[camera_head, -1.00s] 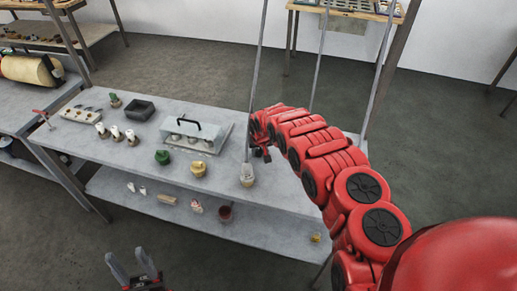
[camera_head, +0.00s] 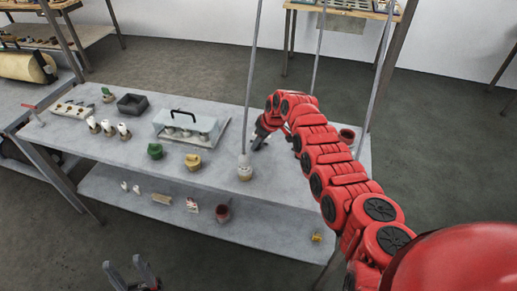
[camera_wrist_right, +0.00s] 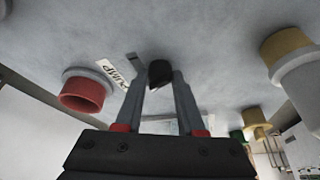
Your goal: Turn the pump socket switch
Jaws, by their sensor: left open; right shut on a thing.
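A small dark switch knob (camera_wrist_right: 160,72) sits on the grey bench top, beside a white label reading PUMP (camera_wrist_right: 112,74). My right gripper (camera_wrist_right: 160,78) is shut on this knob, with one finger on each side. In the head view my right gripper (camera_head: 259,139) is low over the bench, right of the clear-covered box; the knob itself is hard to make out there. A red round socket (camera_wrist_right: 84,91) is left of the knob in the wrist view. My left gripper (camera_head: 133,274) is open and empty in front of the bench, at the bottom edge.
The bench top (camera_head: 215,185) also carries a clear-covered box (camera_head: 188,127), a green knob (camera_head: 155,151), a yellow knob (camera_head: 193,162) and a white-and-yellow fitting (camera_head: 245,171) under a thin rod. A dark tray (camera_head: 132,104) stands further left. A lower shelf holds small items.

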